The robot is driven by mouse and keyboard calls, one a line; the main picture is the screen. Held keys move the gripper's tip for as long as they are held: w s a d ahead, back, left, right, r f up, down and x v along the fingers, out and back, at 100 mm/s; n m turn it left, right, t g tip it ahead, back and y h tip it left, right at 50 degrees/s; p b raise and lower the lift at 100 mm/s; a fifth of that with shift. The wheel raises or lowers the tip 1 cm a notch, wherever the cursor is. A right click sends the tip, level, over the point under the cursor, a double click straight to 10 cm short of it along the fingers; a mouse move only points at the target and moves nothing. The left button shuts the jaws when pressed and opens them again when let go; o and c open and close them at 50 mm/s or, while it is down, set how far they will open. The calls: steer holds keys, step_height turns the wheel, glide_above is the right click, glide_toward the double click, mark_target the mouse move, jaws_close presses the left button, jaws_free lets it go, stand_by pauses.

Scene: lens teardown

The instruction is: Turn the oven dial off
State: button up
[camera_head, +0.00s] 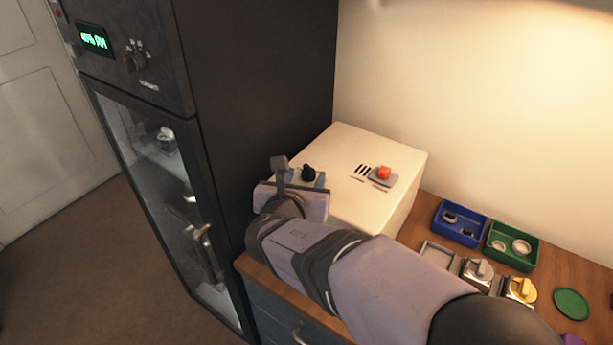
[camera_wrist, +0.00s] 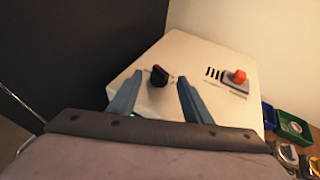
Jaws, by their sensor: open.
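The oven is a cream-white box (camera_head: 345,200) on the wooden counter, with a black dial (camera_head: 308,173) on its top face. In the wrist view the dial (camera_wrist: 160,75) has a pointed black grip with a small reddish mark. My gripper (camera_head: 303,178) is over the near left part of the box. In the wrist view its two blue-grey fingers (camera_wrist: 159,84) are apart, one on each side of the dial and somewhat nearer the camera. I cannot tell whether they touch the dial. The head view partly hides the dial's surroundings behind my gripper.
A red button (camera_head: 384,172) and black slots sit farther right on the box. A tall dark cabinet (camera_head: 260,90) stands close on the left. Blue (camera_head: 460,222) and green (camera_head: 512,246) trays with small rings, and metal fixtures, lie to the right on the counter.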

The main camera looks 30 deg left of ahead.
steer(key=v, duration=0.4)
steer(key=shift+b, duration=0.3)
